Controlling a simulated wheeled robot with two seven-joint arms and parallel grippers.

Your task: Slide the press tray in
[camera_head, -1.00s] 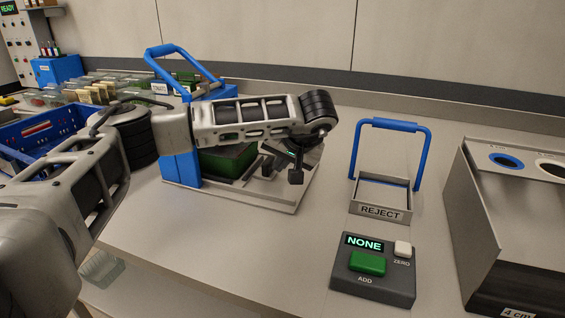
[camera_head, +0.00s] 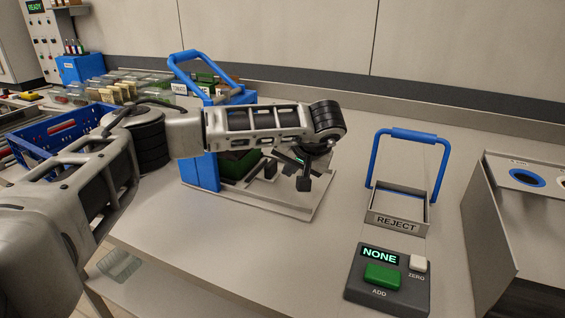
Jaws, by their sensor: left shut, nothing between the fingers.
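The press (camera_head: 207,172) is a blue frame with a raised blue lever handle (camera_head: 190,58), left of the middle of the table. A flat light-grey tray (camera_head: 292,211) extends from its front base to the right. A dark green block (camera_head: 238,163) sits inside the press, partly hidden by my left arm. My left gripper (camera_head: 304,184) hangs over the tray, pointing down, with its fingers shut and empty. I cannot tell whether its fingertips touch the tray. My right gripper is not in view.
A reject bin (camera_head: 396,222) with a blue handle stands to the right. A control box (camera_head: 388,280) with a green ADD button and a display reading NONE is in front of it. A blue crate (camera_head: 62,128) is at the left. Grey table lies clear between press and reject bin.

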